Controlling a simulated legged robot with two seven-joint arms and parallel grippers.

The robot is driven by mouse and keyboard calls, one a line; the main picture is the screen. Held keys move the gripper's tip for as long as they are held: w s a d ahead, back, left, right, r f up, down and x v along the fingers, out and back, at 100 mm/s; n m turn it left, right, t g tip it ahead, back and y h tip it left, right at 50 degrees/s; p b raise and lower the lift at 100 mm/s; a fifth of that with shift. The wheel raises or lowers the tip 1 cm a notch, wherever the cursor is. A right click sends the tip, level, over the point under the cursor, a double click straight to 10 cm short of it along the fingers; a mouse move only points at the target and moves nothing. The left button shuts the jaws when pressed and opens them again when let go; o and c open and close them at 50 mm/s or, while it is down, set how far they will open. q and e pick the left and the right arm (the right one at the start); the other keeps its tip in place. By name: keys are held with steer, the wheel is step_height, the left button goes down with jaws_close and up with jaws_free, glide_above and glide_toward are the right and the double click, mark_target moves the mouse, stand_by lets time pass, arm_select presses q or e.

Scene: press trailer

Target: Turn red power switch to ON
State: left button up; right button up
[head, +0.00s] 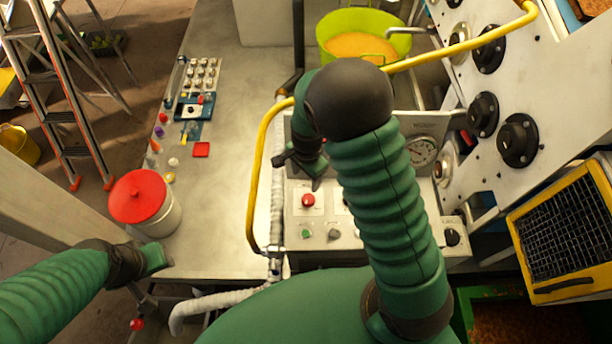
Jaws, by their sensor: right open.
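A white control box (290,225) stands in the middle of the head view, with a round red button (308,201) on its face. A small red part (467,138) shows on the upright panel to the right; I cannot tell which of these is the power switch, and no ON marking is readable. My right gripper (298,172) is open and empty, just above the red button at the box's upper left. My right arm hides the box's middle. My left gripper (154,260) is low at the left, beside the red-lidded can; its finger opening is unclear.
A yellow hose (255,180) arches around the box and behind my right arm. The grey panel (470,65) with black knobs rises at right. Bare tabletop (225,220) lies left of the hose.

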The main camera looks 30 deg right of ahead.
step_height(320, 180, up, 12)
steer(key=p, duration=0.5)
steer(key=shift+p, duration=0.4)
steer(key=shift+f, duration=0.1)
stand_by(0.3)
step_height(320, 180, up, 17)
steer(key=b, duration=0.4)
steer(key=shift+s+f+b, duration=0.15)
steer(key=shift+s+b, duration=0.1)
steer(key=shift+b, duration=0.15)
